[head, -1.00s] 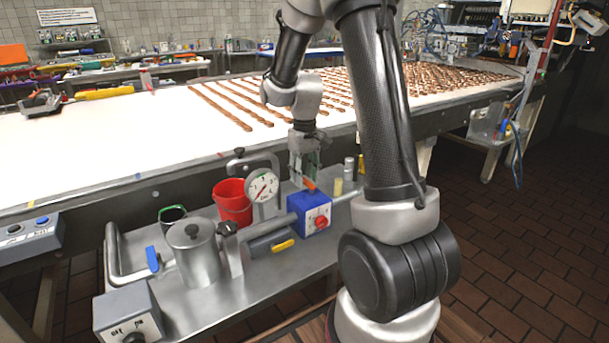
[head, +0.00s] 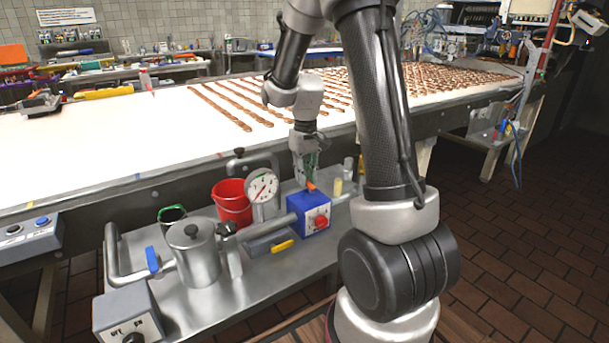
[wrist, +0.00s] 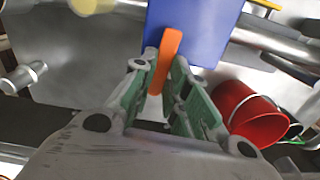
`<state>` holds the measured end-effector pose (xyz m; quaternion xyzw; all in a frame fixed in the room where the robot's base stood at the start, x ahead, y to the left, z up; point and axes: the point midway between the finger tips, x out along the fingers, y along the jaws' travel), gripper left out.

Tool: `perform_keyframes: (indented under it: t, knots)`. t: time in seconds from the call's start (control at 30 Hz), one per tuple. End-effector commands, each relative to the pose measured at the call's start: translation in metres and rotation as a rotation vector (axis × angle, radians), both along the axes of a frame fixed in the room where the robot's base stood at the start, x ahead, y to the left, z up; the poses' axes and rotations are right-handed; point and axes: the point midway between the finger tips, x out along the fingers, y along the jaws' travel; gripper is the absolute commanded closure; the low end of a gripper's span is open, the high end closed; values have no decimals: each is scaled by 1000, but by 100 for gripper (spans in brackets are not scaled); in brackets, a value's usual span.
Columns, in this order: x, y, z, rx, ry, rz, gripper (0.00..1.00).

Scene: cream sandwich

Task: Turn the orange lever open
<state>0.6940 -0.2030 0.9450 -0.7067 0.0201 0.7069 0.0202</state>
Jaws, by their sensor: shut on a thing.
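The orange lever (wrist: 168,52) sits on top of the blue box (wrist: 205,25), which has a red round knob on its front in the head view (head: 320,221). My gripper (wrist: 159,78) points down over the box and is shut on the lever, with its green-padded fingers on either side of it. In the head view, only a small orange bit of the lever (head: 310,186) shows below my gripper (head: 305,178). The exact contact between fingers and lever is partly hidden there.
A white pressure gauge (head: 262,186) and a red bucket (head: 232,203) stand left of the box. Metal pipes run to the box on both sides. A lidded metal pot (head: 195,255) and a yellow-handled lever (head: 281,247) are nearby. The conveyor lies behind.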

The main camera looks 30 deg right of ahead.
Motion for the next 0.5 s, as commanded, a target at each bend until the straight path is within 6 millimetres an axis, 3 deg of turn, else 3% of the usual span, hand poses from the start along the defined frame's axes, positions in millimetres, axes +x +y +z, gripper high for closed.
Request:
perform_keyframes:
  t: [0.5]
  knots:
    - [-4,-17,1,0,-1,-445,100]
